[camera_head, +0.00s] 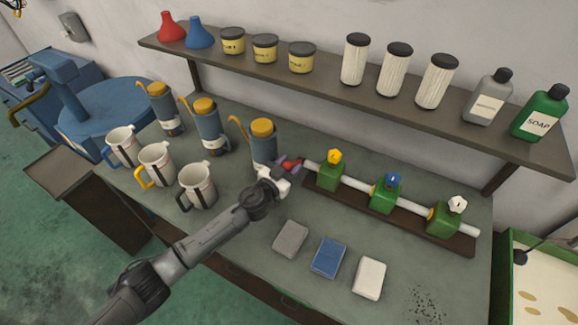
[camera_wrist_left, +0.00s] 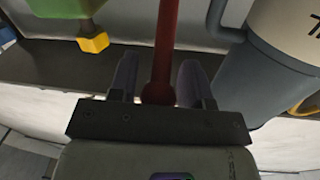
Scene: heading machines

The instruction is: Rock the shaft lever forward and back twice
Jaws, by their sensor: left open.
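The shaft (camera_head: 352,183) is a pale rod running through several green blocks on a dark base at the back right of the bench. A red lever (camera_head: 291,163) is at its left end, mostly hidden by my left gripper (camera_head: 288,165). In the left wrist view the lever shows as a red rod (camera_wrist_left: 166,40) standing between the two fingers of my left gripper (camera_wrist_left: 160,80). The fingers are open, with a gap visible on each side of the rod. My right gripper is not in view.
A blue-grey canister with an orange lid (camera_head: 263,145) stands close left of the gripper. Mugs (camera_head: 197,186) stand further left. Grey, blue and white blocks (camera_head: 329,255) lie in front. A shelf (camera_head: 350,88) with bottles and jars hangs above.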

